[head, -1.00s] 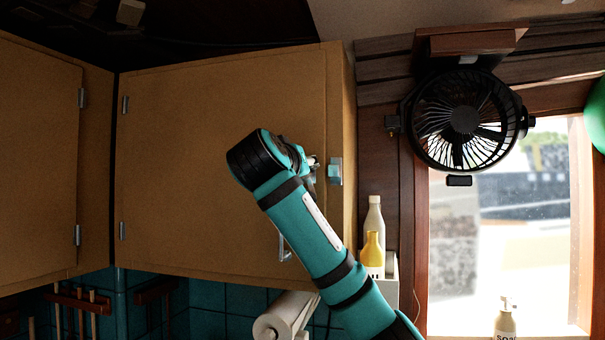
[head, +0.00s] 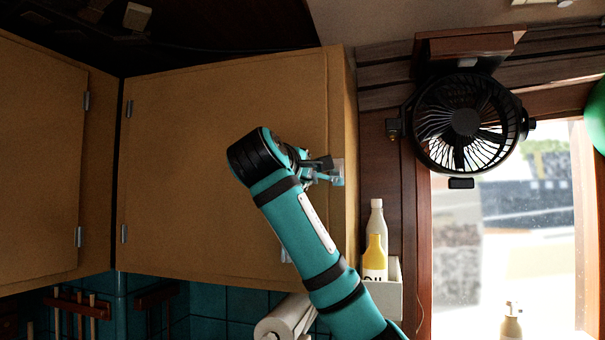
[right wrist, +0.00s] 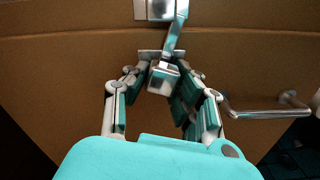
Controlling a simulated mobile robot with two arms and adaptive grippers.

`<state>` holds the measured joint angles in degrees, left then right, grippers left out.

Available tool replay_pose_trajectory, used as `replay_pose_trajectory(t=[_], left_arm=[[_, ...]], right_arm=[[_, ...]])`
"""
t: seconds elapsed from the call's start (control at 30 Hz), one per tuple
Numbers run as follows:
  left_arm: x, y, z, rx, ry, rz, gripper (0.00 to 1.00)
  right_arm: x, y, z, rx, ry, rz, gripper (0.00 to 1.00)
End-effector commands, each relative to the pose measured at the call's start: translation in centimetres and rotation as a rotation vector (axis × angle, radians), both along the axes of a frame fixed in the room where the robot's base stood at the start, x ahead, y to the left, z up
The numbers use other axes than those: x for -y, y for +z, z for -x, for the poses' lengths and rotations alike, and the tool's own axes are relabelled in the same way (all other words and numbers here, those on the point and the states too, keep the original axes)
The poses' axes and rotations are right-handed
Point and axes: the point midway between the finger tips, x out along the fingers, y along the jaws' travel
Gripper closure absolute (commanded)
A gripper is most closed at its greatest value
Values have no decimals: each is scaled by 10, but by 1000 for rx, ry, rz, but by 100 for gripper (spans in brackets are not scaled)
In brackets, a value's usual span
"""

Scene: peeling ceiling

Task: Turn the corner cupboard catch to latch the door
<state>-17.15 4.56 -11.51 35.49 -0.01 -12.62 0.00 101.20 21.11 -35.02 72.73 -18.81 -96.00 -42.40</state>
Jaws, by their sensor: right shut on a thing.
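The corner cupboard door (head: 215,180) is a tan panel with hinges on its left side; it looks flush with its frame. The metal catch (head: 338,172) sits at the door's right edge. In the right wrist view, the catch's plate (right wrist: 158,9) is at the top, and a bar runs down from it to a small block (right wrist: 161,78) between my fingers. My right gripper (head: 325,170) is shut on this catch; it also shows in the right wrist view (right wrist: 163,88). In the head view my arm hides part of the door. My left gripper is out of view.
A door handle (right wrist: 265,108) is right of my fingers in the wrist view. A black fan (head: 465,122) hangs by the window at right. Bottles (head: 375,255) stand in a white holder (head: 389,300) below the catch. A paper roll (head: 285,318) is under the cupboard.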

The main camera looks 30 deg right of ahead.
Motion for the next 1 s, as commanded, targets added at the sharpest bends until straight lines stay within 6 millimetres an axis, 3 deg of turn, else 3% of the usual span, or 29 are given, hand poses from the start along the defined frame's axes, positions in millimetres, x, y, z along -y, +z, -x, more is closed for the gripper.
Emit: replay_pose_trajectory(t=[0.4,1.0], left_arm=[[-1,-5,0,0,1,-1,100],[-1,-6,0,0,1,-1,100]], right_arm=[[-1,-1,0,-193,1,168,100],[-1,-2,0,-243,1,210,100]])
